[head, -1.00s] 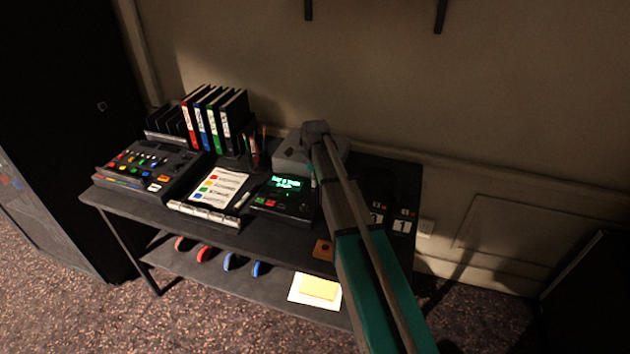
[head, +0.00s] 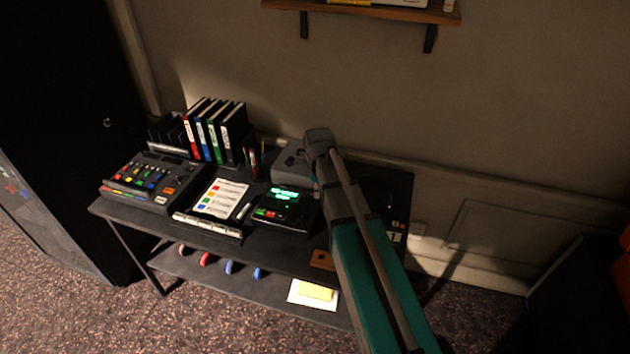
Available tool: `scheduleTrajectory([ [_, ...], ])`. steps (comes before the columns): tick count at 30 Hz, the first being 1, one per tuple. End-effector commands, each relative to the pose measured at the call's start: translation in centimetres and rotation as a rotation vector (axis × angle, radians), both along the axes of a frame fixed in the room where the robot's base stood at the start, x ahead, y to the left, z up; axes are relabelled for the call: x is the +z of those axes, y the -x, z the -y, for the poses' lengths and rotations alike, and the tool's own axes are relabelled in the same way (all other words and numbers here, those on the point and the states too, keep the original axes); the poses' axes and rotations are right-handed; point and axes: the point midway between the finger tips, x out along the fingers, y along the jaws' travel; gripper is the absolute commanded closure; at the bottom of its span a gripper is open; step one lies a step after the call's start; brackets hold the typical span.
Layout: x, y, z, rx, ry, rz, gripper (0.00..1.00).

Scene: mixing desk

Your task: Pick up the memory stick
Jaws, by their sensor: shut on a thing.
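I cannot make out a memory stick in the head view. My arm reaches up from the bottom right to a dark joint over the back of the desk (head: 290,256). The far part of the arm and my gripper are hidden behind my own arm links, so I cannot see the jaws or anything in them. A small console with a lit green screen (head: 284,205) stands just left of my arm. A grey box-shaped device (head: 290,168) sits behind it, partly covered by the arm.
A mixing panel (head: 150,180), a clipboard with coloured marks (head: 221,198) and upright binders (head: 216,130) fill the desk's left side. Pens (head: 253,162) stand behind. A wall shelf (head: 370,10) hangs above. The lower shelf holds a yellow pad (head: 315,292). A dark cabinet (head: 60,120) stands left.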

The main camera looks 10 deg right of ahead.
Motion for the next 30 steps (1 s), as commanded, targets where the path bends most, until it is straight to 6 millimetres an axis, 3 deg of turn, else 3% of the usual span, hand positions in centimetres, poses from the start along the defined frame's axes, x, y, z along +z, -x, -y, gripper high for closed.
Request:
scheduleTrajectory([
  [3, 1.1, 2.1, 0.0, 0.000, 0.000, 0.000, 1.00],
  [9, 1.7, 3.7, 0.0, 0.000, 0.000, 0.000, 1.00],
  [30, 1.8, 4.2, -0.1, 0.000, 0.000, 0.000, 1.00],
])
